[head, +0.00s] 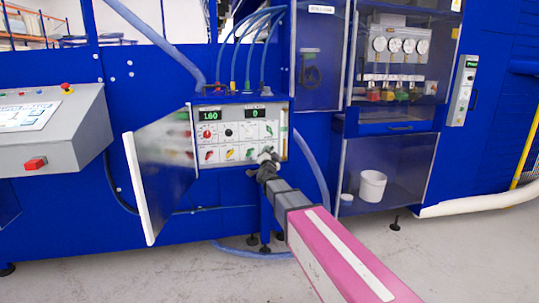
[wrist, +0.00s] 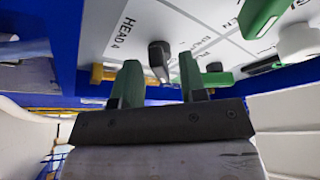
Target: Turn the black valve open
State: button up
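A black valve handle (wrist: 158,58) stands out from the white panel in the wrist view, near the printed label HEAD 4. My gripper (wrist: 158,68) is open, with one green finger on each side of the handle in the picture. Nothing shows held, and I cannot tell whether either finger touches the handle. In the head view my gripper (head: 264,160) is at the lower right of the control panel (head: 237,153) and hides that corner. A second black lever (wrist: 263,65) and a small black knob (wrist: 214,67) show to the right in the wrist view.
A green handle (wrist: 262,18) sticks out at the upper right in the wrist view. The panel door (head: 160,170) stands open on the left. A grey console (head: 50,130) is further left. A clear cabinet with a white bucket (head: 372,186) is on the right.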

jog(key=shift+s, duration=0.1)
jog(key=v, duration=1)
jog(key=shift+s, duration=0.3)
jog(key=shift+f, duration=0.2)
